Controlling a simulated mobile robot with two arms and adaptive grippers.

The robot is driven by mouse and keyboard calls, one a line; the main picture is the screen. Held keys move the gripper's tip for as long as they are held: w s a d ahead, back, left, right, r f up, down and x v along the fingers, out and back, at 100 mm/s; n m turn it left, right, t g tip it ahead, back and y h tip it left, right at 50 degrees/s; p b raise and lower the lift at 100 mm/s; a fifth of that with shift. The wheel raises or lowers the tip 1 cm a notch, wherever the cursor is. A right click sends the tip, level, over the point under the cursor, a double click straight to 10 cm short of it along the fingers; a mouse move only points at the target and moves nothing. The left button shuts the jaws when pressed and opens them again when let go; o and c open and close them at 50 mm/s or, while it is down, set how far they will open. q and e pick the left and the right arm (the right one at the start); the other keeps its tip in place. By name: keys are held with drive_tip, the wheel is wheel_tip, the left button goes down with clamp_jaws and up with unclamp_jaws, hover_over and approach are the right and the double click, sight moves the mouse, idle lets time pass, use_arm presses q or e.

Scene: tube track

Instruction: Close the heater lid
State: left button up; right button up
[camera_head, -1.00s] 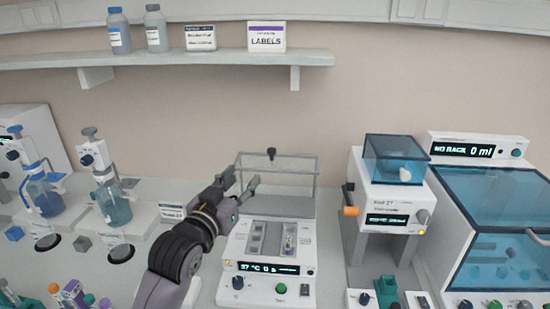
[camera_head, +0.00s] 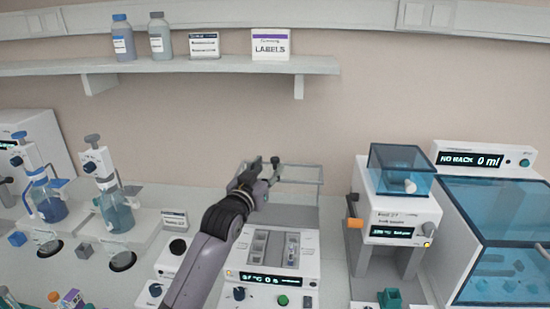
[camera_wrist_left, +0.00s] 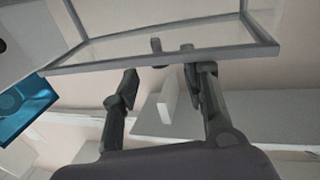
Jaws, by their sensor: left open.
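The heater (camera_head: 262,258) stands in the middle of the bench, with a lit display on its front and a small tube in its top block. Its lid (camera_head: 305,181), a clear pane in a grey frame, stands raised at the back of the heater. A dark knob (camera_head: 275,161) sits on the lid's upper edge. My left gripper (camera_head: 262,170) is open beside this knob. In the left wrist view the lid frame (camera_wrist_left: 95,55) crosses the top, and the knob (camera_wrist_left: 156,45) lies just beyond the open fingers (camera_wrist_left: 160,78). Contact cannot be told. My right gripper is not in view.
A device with a blue clear cover (camera_head: 400,170) stands right of the heater, and a larger blue-lidded device (camera_head: 500,225) is at far right. Dispenser bottles (camera_head: 117,215) stand at the left. A wall shelf (camera_head: 190,65) with bottles and label boxes hangs above.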

sight(273, 163)
use_arm(q)
drive_tip(key=shift+p+x, duration=0.35)
drive_tip(key=shift+x, duration=2.45)
drive_tip(key=shift+c, duration=0.2)
clamp_jaws()
